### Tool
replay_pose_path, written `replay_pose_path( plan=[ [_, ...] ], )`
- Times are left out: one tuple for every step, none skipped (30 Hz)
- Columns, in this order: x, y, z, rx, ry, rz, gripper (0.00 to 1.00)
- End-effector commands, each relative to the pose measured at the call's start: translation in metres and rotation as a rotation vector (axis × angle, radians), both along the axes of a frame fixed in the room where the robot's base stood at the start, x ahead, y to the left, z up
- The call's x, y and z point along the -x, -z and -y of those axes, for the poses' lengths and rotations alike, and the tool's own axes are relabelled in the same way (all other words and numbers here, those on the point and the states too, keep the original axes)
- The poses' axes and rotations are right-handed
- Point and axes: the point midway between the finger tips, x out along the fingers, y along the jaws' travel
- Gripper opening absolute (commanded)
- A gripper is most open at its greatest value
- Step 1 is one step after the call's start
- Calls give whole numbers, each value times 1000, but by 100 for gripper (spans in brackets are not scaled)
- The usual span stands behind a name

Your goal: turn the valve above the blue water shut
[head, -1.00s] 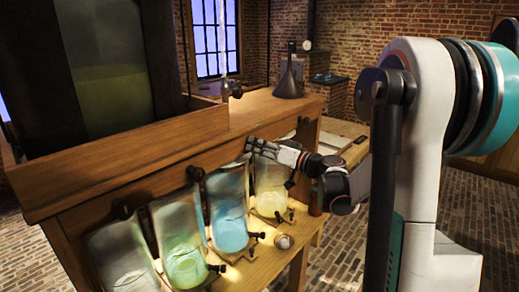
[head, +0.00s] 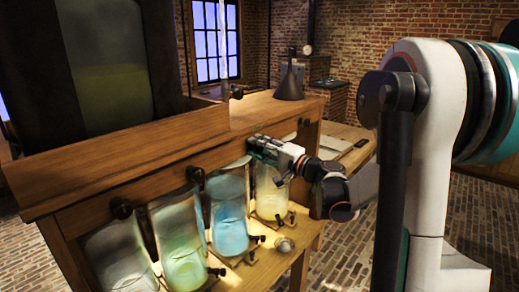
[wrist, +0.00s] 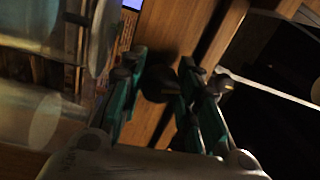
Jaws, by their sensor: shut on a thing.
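The blue water (head: 229,232) stands in a glass jar on the low shelf, between the green and yellow jars. My gripper (head: 252,146) is at the bench's front face, just above and right of that jar. It covers the valve there in the head view. In the wrist view my gripper (wrist: 165,75) has its teal and black fingers on both sides of a dark round valve knob (wrist: 158,84) and is shut on it. How far the valve is turned cannot be told.
Other black valves sit along the bench front, one to the left (head: 195,174), one farther left (head: 121,208) and one to the right (head: 304,122). A green jar (head: 180,250), a yellow jar (head: 271,200) and a pale jar (head: 118,258) stand close by. Small fittings lie before them.

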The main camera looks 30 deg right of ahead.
Motion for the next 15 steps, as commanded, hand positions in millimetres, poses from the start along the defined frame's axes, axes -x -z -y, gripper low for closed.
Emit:
replay_pose_path(
  plan=[
    [0,0,0,-34,0,-12,6],
    [0,0,0,-55,1,-19,6],
    [0,0,0,-81,2,-29,6],
    [0,0,0,-99,1,-36,6],
    [0,0,0,-117,2,-43,6],
    [0,0,0,-139,2,-50,6],
    [0,0,0,-154,2,-56,6],
    [0,-1,0,-168,2,-61,6],
    [0,-1,0,-185,2,-67,6],
    [0,-1,0,-197,2,-72,6],
    [0,-1,0,-207,2,-76,6],
    [0,-1,0,-221,2,-80,6],
    [0,-1,0,-229,1,-83,6],
    [0,-1,0,-236,2,-85,6],
    [0,-1,0,-244,1,-89,6]
  ],
)
